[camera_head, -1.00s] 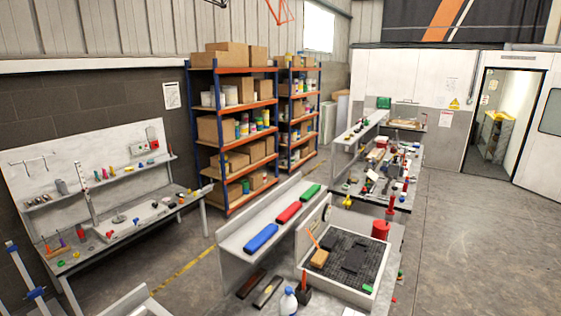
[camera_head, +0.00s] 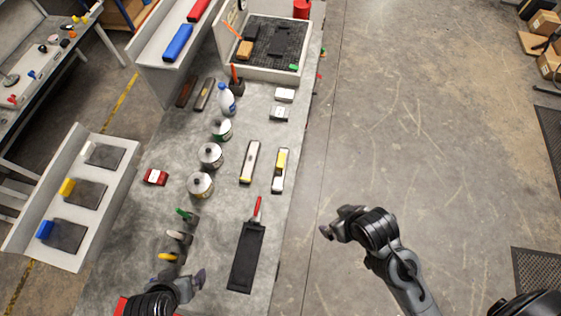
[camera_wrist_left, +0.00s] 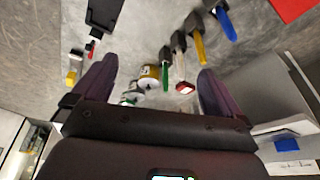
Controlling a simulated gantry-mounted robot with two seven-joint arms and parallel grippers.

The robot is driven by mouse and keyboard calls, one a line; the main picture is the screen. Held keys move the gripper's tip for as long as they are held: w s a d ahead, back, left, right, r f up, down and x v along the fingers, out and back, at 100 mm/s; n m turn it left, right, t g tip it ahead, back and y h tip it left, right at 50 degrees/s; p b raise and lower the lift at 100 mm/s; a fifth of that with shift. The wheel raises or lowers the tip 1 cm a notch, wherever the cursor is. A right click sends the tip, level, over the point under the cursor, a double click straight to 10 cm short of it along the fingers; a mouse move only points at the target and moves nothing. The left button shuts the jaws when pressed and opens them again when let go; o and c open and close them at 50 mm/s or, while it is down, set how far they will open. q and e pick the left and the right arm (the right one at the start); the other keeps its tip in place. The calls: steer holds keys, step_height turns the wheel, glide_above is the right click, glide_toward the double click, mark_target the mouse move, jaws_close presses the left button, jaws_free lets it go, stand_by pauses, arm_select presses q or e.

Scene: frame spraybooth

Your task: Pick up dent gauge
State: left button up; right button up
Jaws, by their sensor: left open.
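I cannot tell for certain which object is the dent gauge. Candidates in the head view are a small pale box with a dark marking (camera_head: 278,113) and a white box (camera_head: 285,95) just behind it, both on the grey bench. My left gripper (camera_wrist_left: 155,85) is open and empty above the near end of the bench; in the head view it shows at the lower left (camera_head: 186,281), far from both boxes. Green (camera_head: 185,214), white (camera_head: 178,236) and yellow (camera_head: 168,257) handled tools lie just beyond it. My right gripper (camera_head: 328,230) is over the floor, right of the bench.
The bench (camera_head: 215,260) holds a black board with a red handle (camera_head: 246,256), two long blocks (camera_head: 249,162) (camera_head: 279,171), several tins (camera_head: 200,184), a white-blue bottle (camera_head: 226,100) and a red box (camera_head: 155,177). A raised shelf (camera_head: 120,190) borders the left side.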

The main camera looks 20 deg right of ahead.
stand_by(0.4)
arm_select(q)
steer(key=shift+d, duration=0.1)
steer(key=c, duration=0.7)
